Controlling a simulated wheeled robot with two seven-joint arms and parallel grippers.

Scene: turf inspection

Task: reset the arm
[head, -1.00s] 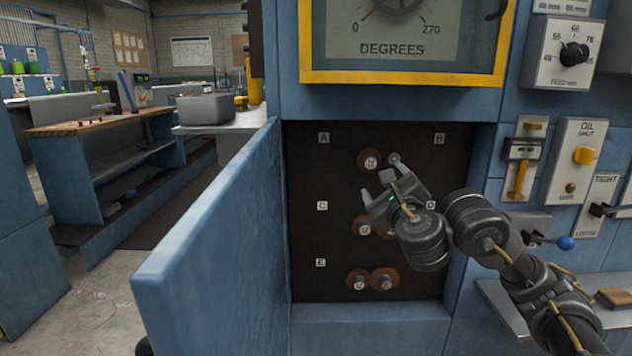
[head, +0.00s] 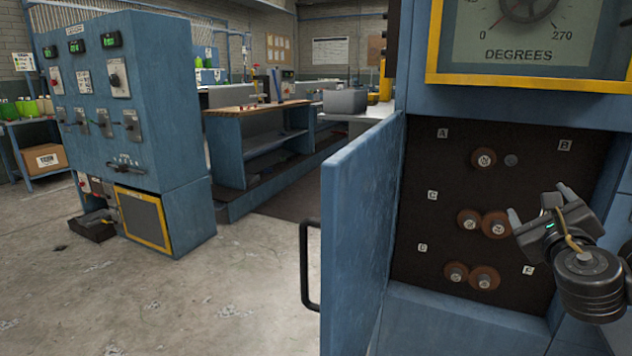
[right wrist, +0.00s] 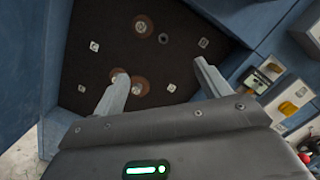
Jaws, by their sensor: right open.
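My right gripper (head: 536,204) is at the right of the head view, in front of the right side of an open dark cabinet recess (head: 430,260). Its two fingers are apart with nothing between them. The right wrist view also shows the open, empty gripper (right wrist: 165,80), facing the recess. My left gripper is not in view.
The recess holds several brown round discs on pegs, such as the top one (head: 484,158), beside lettered tags. A blue door (head: 355,240) stands open on its left. A dial panel (head: 530,50) is above. A blue control cabinet (head: 130,120) stands far left, with clear floor (head: 250,290) between.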

